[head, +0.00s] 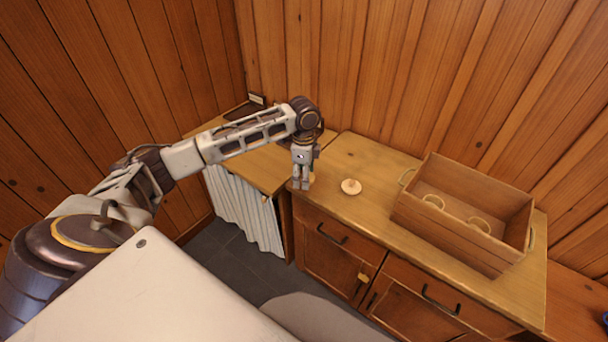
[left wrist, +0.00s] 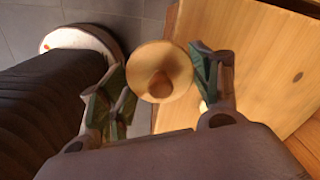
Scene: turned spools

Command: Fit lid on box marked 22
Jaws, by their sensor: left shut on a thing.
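My left gripper (head: 301,186) points down at the left edge of the wooden cabinet top (head: 362,153). In the left wrist view, its green-padded fingers (left wrist: 160,88) are shut on a round wooden piece (left wrist: 174,58) with a small knob in its middle. In the head view the fingers mostly hide this piece. A pale round piece with a knob (head: 351,187), lid-like, lies on the cabinet top to the right of the gripper, apart from it. I can read no 22 anywhere and cannot identify the marked box. My right gripper is not in view.
A wooden crate (head: 445,228) with ring handles stands on the right of the cabinet top; pale curved rims show inside. A lower table (head: 262,157) with a white curtain (head: 246,210) stands left. The cabinet top is clear around the pale piece. Plank walls stand behind.

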